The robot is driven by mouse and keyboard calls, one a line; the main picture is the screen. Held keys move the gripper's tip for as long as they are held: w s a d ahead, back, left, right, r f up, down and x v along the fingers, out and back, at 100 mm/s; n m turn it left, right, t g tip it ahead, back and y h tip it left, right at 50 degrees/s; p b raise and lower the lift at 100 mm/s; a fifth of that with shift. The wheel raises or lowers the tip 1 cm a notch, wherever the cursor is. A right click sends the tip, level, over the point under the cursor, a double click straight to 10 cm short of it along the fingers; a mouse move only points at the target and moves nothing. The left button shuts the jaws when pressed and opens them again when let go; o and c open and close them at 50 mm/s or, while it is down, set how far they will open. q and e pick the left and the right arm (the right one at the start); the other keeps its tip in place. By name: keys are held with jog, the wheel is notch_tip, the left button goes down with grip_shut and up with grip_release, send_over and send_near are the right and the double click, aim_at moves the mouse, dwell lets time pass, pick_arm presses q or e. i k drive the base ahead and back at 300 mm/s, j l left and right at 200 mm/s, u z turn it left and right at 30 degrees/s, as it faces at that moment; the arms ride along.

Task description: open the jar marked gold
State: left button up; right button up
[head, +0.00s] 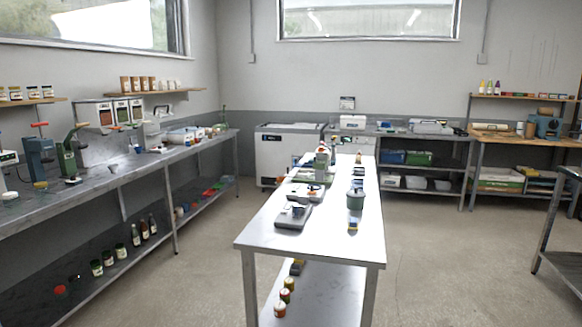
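No jar with a readable gold marking can be made out; labels are too small at this distance. Small jars with orange and pale bands (280,310) stand on the lower shelf of the central table. Dark jars with pale labels (97,268) stand on the lower shelf of the left bench. Jars with pale labels (32,92) and brownish jars (136,84) line the two left wall shelves. A grey-green pot (355,199) stands on the central table. Neither of my grippers is in view.
The central steel table (262,232) holds scale-like devices (293,214) and small items. A long bench (110,185) with presses runs along the left wall. A white chest (288,152) and benches line the back. The floor (440,260) is clear on both sides of the table.

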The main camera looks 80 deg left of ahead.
aim_at(42, 195)
jog(key=u, duration=4.3)
